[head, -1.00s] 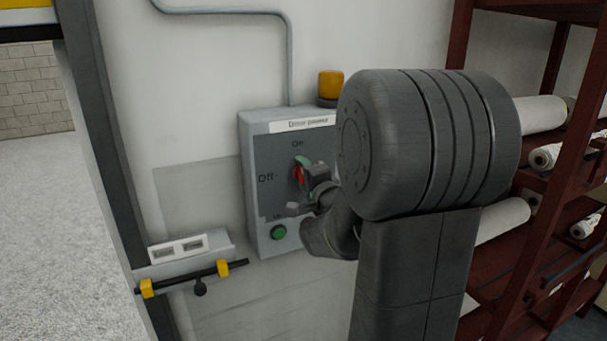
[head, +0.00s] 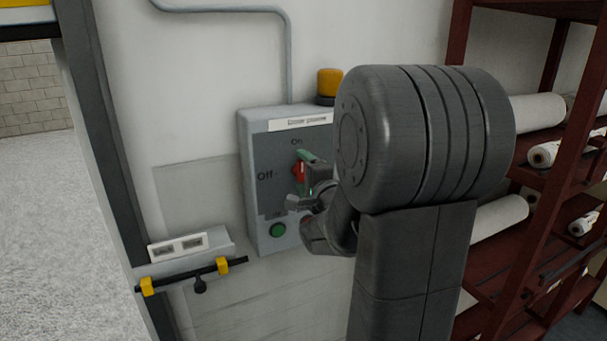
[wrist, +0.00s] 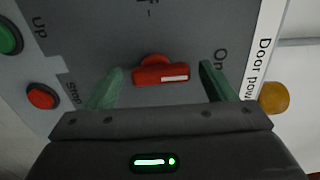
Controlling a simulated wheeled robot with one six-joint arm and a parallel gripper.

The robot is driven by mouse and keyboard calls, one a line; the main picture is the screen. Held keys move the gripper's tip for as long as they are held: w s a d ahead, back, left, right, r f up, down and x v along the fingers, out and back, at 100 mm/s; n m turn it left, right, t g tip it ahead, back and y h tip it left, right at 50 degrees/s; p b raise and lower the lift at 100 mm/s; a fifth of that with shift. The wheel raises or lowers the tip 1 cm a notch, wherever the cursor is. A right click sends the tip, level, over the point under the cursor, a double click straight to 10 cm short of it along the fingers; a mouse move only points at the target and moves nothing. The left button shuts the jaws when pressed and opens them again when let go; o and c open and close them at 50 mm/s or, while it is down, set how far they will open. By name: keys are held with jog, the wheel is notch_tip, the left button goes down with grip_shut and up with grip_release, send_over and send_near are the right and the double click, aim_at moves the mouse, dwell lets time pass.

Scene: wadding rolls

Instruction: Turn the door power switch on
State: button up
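The door power switch is a red knob (wrist: 160,74) on a grey panel, and it also shows in the head view (head: 299,171), partly covered by my gripper. In the wrist view its long side lies across the picture, with the white mark at the end towards the "On" label. "Off" is to the left of the knob in the head view. My gripper (wrist: 161,70) is open, its two green fingers on either side of the knob with gaps at both ends. In the head view my gripper (head: 306,174) is at the panel front.
A green button (head: 278,230) and a red button (wrist: 42,95) sit below the switch. An amber lamp (head: 330,82) stands above the switch box (head: 252,190). A shelf rack with white rolls (head: 537,112) stands on the right. A doorway opens on the left.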

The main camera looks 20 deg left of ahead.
jog(key=shift+s+d, duration=0.1)
jog(key=b+v, duration=0.1)
jog(key=v, duration=1.2)
jog(key=shift+d+b, duration=0.25)
jog(key=shift+b, duration=0.15)
jog(key=shift+s+a, duration=0.1)
jog(key=p+x, duration=0.1)
jog(key=x, duration=1.2)
jog(key=shift+w+a+p, duration=0.2)
jog(key=shift+a+p, duration=0.1)
jog(key=shift+p, duration=0.1)
